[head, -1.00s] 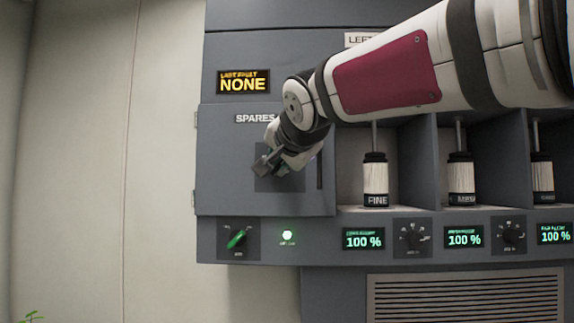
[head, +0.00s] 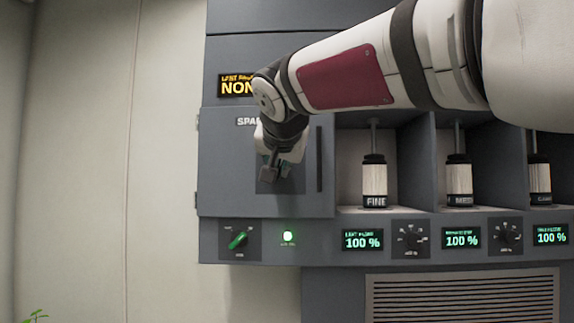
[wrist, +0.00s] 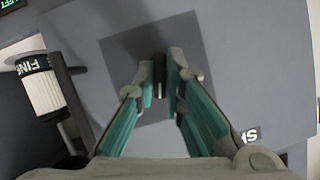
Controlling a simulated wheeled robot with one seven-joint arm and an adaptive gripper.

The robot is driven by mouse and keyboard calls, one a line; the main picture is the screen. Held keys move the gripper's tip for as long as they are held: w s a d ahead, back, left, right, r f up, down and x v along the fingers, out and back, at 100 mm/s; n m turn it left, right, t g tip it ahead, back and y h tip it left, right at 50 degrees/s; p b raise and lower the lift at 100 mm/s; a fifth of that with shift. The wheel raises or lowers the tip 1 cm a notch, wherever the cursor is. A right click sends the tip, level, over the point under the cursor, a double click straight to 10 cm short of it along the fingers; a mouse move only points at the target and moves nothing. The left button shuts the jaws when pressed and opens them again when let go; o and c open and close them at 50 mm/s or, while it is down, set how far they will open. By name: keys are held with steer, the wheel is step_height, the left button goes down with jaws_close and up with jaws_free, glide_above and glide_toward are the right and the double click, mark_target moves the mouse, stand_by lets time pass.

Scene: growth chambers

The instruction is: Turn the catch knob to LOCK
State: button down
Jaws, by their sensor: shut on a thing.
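The catch knob (wrist: 160,62) is a small dark piece on a dark square plate (wrist: 118,50) in the wrist view. My gripper (wrist: 160,78) is shut on the knob, with a finger on each side of it. In the head view my gripper (head: 277,172) is in front of the same plate (head: 265,187) on the grey SPARES door (head: 225,165), and hides the knob. No LOCK marking is readable in either view.
A dark upright handle (head: 319,160) is at the door's right edge. To its right stand the FINE cartridge (head: 374,181) and the MED cartridge (head: 459,181) in open bays.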

steer(key=n+h, duration=0.2)
steer(key=n+h+p, duration=0.1)
steer(key=n+h, duration=0.1)
steer(key=n, duration=0.1)
steer(key=n+h, duration=0.1)
steer(key=n, duration=0.2)
steer(key=shift+a+h+p, duration=0.25)
steer(key=shift+h+p, duration=0.05)
steer(key=shift+h, duration=0.1)
steer(key=shift+n+t, duration=0.3)
stand_by(0.4)
steer(key=c, duration=1.7)
jaws_free()
steer(key=v, duration=1.2)
steer(key=shift+f, duration=0.1)
